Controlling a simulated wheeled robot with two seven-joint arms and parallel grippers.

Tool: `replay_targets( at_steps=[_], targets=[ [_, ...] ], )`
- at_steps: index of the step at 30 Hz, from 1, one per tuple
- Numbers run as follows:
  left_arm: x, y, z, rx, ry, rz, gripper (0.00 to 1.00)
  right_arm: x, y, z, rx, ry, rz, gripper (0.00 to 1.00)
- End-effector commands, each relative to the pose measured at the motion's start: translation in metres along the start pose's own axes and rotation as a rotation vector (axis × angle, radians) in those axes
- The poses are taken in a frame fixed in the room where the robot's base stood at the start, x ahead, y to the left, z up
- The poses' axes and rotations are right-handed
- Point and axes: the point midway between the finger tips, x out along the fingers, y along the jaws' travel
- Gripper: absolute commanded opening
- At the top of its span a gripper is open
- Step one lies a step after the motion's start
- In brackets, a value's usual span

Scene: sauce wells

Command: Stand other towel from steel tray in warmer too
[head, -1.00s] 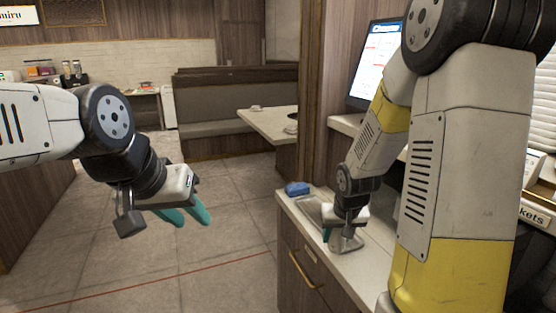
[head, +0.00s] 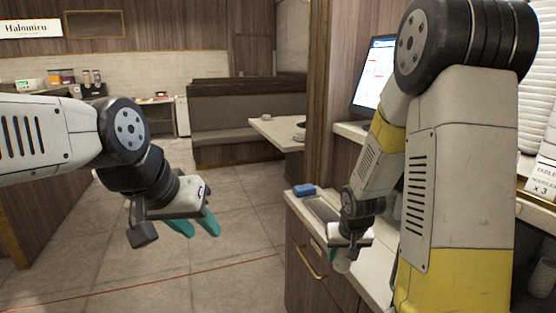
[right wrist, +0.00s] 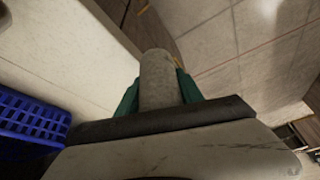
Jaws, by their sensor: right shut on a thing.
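My right gripper (head: 340,257) is shut on a rolled grey towel (right wrist: 159,78). In the right wrist view the towel stands out between the teal fingers. In the head view the towel's pale end (head: 342,267) shows just below the gripper, at the counter's front edge. The steel tray (head: 318,206) lies on the counter behind the gripper, partly hidden by my right arm. My left gripper (head: 196,228) hangs over the floor at the left, its teal fingers apart and empty. I cannot make out a warmer in these views.
A blue folded item (head: 304,190) lies at the counter's far end. A blue slatted basket (right wrist: 32,120) is at the left in the right wrist view. A monitor (head: 374,82) stands behind my right arm. Open floor (head: 235,255) lies left of the counter (head: 300,208).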

Motion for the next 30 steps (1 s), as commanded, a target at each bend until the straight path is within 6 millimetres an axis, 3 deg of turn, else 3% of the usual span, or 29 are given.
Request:
replay_targets(
  at_steps=[14, 30],
  targets=[
    [0.000, 0.000, 0.000, 0.000, 0.000, 0.000, 0.36, 0.053, -0.023, 0.013, -0.006, -0.003, -0.001, 0.04],
    [0.000, 0.000, 0.000, 0.000, 0.000, 0.000, 0.36, 0.053, -0.023, 0.013, -0.006, 0.000, -0.002, 0.04]
  ],
)
